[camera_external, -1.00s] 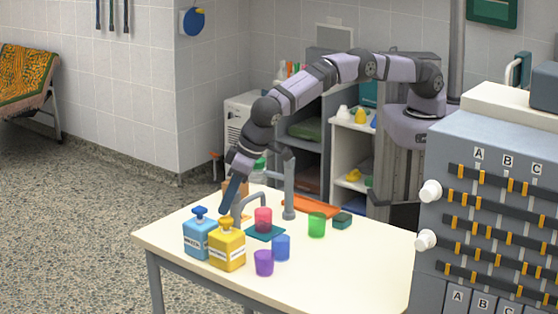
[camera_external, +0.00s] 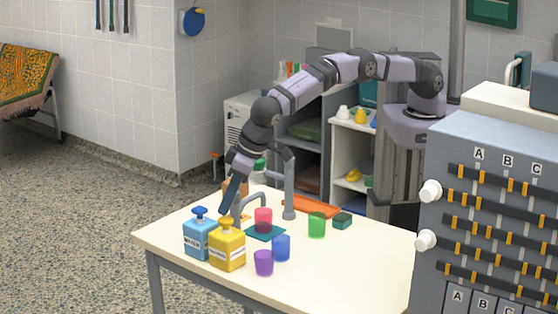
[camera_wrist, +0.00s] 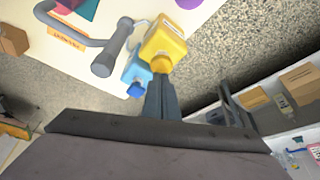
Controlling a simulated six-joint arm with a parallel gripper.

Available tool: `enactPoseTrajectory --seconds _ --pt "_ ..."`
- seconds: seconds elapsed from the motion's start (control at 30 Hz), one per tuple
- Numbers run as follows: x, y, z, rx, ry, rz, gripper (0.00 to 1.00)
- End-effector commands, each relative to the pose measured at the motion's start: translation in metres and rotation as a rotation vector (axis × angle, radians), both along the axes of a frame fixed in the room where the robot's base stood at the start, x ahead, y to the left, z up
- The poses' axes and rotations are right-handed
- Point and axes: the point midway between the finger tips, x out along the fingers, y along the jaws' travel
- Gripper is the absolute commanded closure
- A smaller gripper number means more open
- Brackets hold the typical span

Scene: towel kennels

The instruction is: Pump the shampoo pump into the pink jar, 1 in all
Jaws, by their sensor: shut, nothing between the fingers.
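The pink jar (camera_external: 263,220) stands upright on a teal mat (camera_external: 266,234) on the table. A yellow pump bottle (camera_external: 228,250) and a blue pump bottle (camera_external: 195,243) stand side by side at the table's front left; their label print is too small to read surely. My gripper (camera_external: 225,208) is shut and empty, pointing down at the yellow bottle's pump head (camera_external: 226,222). In the wrist view the fingertips (camera_wrist: 161,78) are at the yellow pump head (camera_wrist: 161,64); whether they touch it I cannot tell. The blue bottle (camera_wrist: 135,70) is close beside them.
A bent grey pipe (camera_external: 247,199) and a grey post (camera_external: 289,190) stand behind the pink jar. Blue (camera_external: 281,248), purple (camera_external: 264,263) and green (camera_external: 317,225) cups stand nearby. A dark green block (camera_external: 342,220) and orange tray (camera_external: 312,206) lie farther back. The table's right front is clear.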

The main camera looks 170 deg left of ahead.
Motion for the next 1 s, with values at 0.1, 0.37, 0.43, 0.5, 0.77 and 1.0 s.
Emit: enactPoseTrajectory --seconds 0.1,0.37,0.43,0.5,0.77,1.0 --pt "0.0 0.0 0.0 0.0 0.0 0.0 1.0" --pt "0.0 0.0 -0.003 0.0 0.0 0.0 1.0" --pt "0.0 0.0 -0.005 0.0 0.0 0.0 1.0" --pt "0.0 0.0 -0.007 0.0 0.0 0.0 1.0" --pt "0.0 0.0 -0.016 0.0 0.0 0.0 1.0" --pt "0.0 0.0 -0.024 0.001 0.001 0.0 1.0"
